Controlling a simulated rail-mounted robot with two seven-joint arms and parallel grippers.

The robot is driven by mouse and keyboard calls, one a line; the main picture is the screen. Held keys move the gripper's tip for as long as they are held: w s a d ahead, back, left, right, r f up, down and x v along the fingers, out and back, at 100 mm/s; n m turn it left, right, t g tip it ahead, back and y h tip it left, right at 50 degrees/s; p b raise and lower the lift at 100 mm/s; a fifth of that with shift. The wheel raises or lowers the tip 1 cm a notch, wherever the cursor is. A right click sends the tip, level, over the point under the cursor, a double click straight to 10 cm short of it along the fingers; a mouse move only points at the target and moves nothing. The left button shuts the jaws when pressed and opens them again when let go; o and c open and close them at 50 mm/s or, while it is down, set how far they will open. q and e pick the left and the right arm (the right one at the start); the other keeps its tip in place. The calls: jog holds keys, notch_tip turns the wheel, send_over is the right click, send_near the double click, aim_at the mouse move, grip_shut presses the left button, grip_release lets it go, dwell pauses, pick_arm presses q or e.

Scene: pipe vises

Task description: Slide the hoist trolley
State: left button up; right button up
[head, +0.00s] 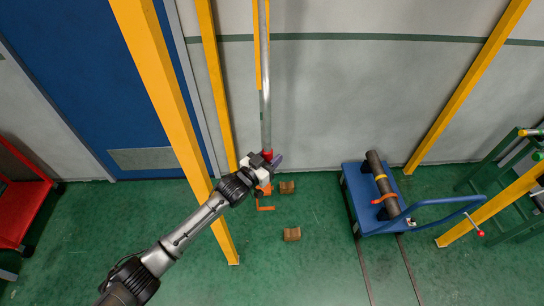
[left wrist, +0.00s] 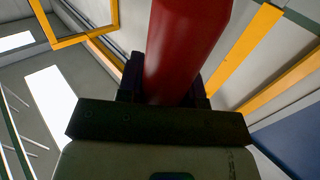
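A grey metal pole (head: 265,80) comes down from the top edge of the head view and ends in a red grip (head: 267,154). My left gripper (head: 268,162) is at this red grip. In the left wrist view the red grip (left wrist: 185,45) stands between my dark fingers (left wrist: 165,90), which appear to press on both sides of it. An orange hook (head: 265,207) shows just below the gripper, partly hidden by it. The trolley body at the top of the pole is out of view. My right gripper is not in view.
Yellow posts (head: 165,85) stand close beside my left arm. A blue cart (head: 355,190) bearing a dark pipe (head: 382,180) stands to the right. Two small brown blocks (head: 291,234) lie on the green floor. A red cart (head: 22,205) is at far left. Floor between is clear.

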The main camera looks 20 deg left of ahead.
pick_arm(q)
jog(key=o, duration=0.3)
jog(key=shift+a, duration=0.35)
jog(key=shift+o, duration=0.8)
jog(key=shift+d, duration=0.1)
jog(key=shift+s, duration=0.1)
jog(key=shift+s+a, duration=0.2)
jog(key=shift+s, duration=0.2)
jog(key=b+v, duration=0.2)
jog(key=v, duration=1.1)
jog(key=shift+w, duration=0.1)
